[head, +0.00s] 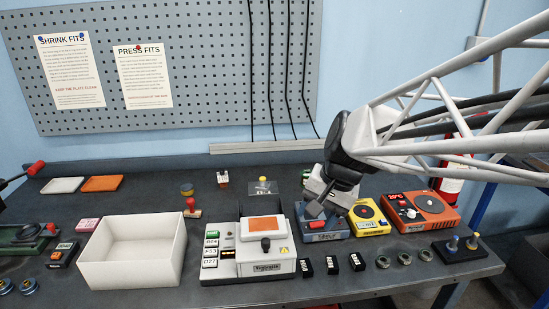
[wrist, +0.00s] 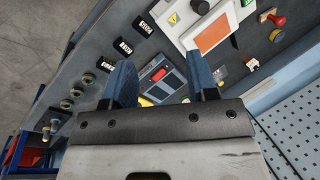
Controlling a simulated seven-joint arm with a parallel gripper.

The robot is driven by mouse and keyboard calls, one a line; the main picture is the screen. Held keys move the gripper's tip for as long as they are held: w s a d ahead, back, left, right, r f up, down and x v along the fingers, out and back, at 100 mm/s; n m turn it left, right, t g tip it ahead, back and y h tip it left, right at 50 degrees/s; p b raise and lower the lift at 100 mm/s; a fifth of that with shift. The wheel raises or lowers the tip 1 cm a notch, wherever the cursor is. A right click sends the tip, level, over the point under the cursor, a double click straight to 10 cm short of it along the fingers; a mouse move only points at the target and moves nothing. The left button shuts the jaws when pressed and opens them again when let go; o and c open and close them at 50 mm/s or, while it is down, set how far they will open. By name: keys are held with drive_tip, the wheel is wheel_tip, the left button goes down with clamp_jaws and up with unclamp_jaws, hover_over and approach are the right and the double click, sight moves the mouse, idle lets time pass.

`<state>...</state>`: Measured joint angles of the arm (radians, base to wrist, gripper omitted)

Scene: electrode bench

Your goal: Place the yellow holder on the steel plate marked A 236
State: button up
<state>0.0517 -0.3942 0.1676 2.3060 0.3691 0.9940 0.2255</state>
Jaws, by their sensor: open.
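My gripper (head: 316,208) is open above the blue box with a red button (head: 325,226). In the wrist view its two blue fingers stand apart (wrist: 160,80), with that box below and between them and nothing held. A small yellow piece (head: 263,179), possibly the yellow holder, shows at the back middle of the bench, at a flat grey plate (head: 254,190). I cannot tell whether it rests on the plate or behind it. The marking A 236 is not readable on any plate. My gripper is right of this plate and nearer the front.
A white open bin (head: 133,255) and a white instrument with an orange panel (head: 265,225) stand in front. A yellow device (head: 369,219) and an orange device (head: 423,210) stand right. A red stamp (head: 191,206) is left of the plate. Black blocks (head: 331,264) line the front.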

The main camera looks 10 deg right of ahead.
drive_tip(key=s+d+n+h, duration=0.1)
drive_tip(key=s+n, duration=0.1)
drive_tip(key=s, duration=0.4)
drive_tip(key=s+d+n+t+h, duration=0.1)
drive_tip(key=s+d+n+h, duration=0.1)
drive_tip(key=s, duration=0.5)
drive_tip(key=shift+s+d+f+n+h, duration=0.3)
drive_tip(key=shift+f+n, duration=0.1)
drive_tip(key=shift+n, duration=0.2)
